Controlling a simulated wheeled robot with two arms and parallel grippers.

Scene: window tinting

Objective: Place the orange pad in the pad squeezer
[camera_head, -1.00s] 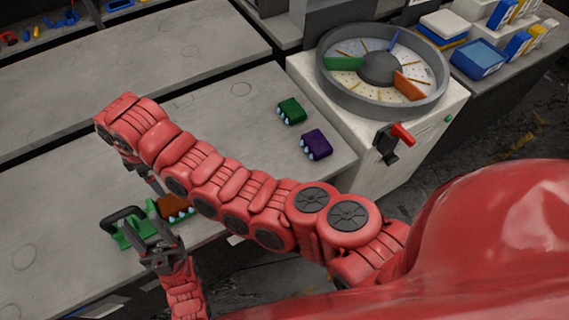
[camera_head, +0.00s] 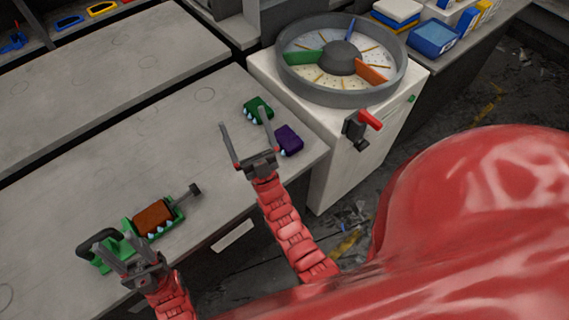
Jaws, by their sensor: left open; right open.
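The orange pad (camera_head: 153,217), brown-orange with pale blue bits along its front, lies in the green pad squeezer (camera_head: 109,256) near the table's front edge. The squeezer has a black loop handle at its left and a grey lever at its right. My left gripper (camera_head: 119,240) is open at the squeezer's left part, by the handle, and hides some of it; whether it touches cannot be told. My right gripper (camera_head: 243,118) is open and empty, pointing away over the table, left of the green and purple pads and well apart from the orange pad.
A green pad (camera_head: 258,108) and a purple pad (camera_head: 289,140) lie at the table's right end. A white cabinet with a round grey dial (camera_head: 341,58) and a red-handled lever (camera_head: 368,121) stands at the right. The middle of the table (camera_head: 120,140) is clear.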

